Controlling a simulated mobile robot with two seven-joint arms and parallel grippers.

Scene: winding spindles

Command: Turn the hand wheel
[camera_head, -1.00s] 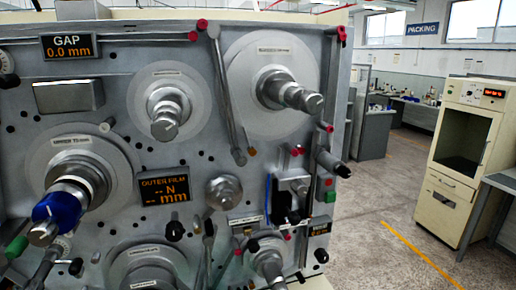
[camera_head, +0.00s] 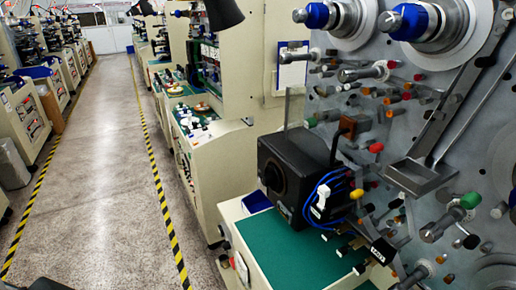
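I cannot make out a hand wheel for certain in this view. The winding machine's grey front panel (camera_head: 345,108) fills the right side, with two blue-collared spindles (camera_head: 318,16) and (camera_head: 408,22) at the top. A black box with a dark round part on its face (camera_head: 272,178) stands at the panel's lower left, with blue cables beside it; I cannot tell whether that part turns. Neither of my grippers is in view.
A green-topped ledge (camera_head: 290,250) juts out below the black box. Rows of cream machines (camera_head: 20,120) stand further left. The grey aisle floor (camera_head: 110,150) between black-and-yellow stripes (camera_head: 165,215) is clear. A black lamp shade (camera_head: 222,12) hangs at the top.

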